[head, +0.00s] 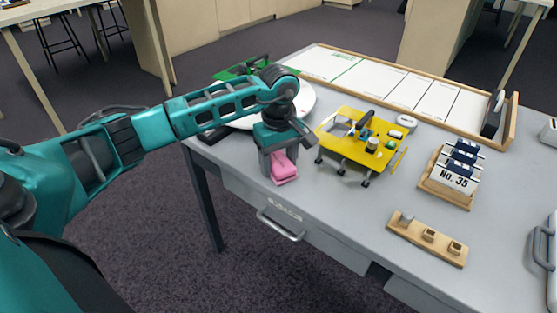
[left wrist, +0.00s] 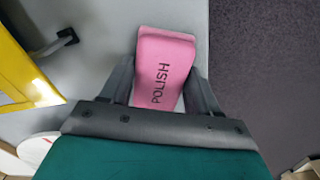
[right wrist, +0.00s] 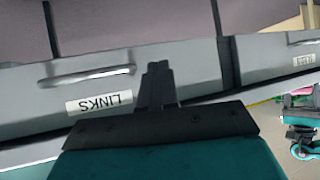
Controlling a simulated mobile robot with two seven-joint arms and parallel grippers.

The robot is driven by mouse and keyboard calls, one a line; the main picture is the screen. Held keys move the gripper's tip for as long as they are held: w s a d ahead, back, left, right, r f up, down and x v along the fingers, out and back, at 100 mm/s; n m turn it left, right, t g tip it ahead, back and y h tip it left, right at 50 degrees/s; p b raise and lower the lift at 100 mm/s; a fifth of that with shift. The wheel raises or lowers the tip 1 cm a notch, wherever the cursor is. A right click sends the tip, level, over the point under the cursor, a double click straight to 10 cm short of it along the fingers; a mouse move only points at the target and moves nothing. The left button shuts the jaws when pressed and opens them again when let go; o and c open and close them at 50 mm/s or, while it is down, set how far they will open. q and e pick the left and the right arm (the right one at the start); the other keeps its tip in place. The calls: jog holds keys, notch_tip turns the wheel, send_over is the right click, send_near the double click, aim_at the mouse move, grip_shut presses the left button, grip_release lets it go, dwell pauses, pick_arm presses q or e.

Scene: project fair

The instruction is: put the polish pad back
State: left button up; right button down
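The pink polish pad (head: 284,167) is a small block marked "POLISH", held near the front left edge of the grey table. It also shows in the left wrist view (left wrist: 163,65), between the fingers. My left gripper (head: 279,160) points down, with its fingers against both sides of the pad. I cannot tell whether the pad touches the tabletop. My right gripper (right wrist: 159,70) is out of the head view. In the right wrist view its fingertips are together and empty, in front of a grey drawer front labelled "LINKS".
A yellow stand (head: 352,143) with small parts is just right of the pad. A white round plate (head: 306,96) lies behind my left gripper. A wooden block with sockets (head: 427,239), a "No. 35" card holder (head: 450,183) and a long wooden-framed tray (head: 345,54) are also on the table.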

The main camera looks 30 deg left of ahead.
aim_at(279, 161)
pick_arm(q)
jog(key=o, duration=0.4)
jog(key=shift+r, duration=0.1)
jog(key=shift+r, duration=0.3)
notch_tip(279, 161, up, 12)
jog(key=shift+f+p, duration=0.2)
jog(key=shift+p, duration=0.85)
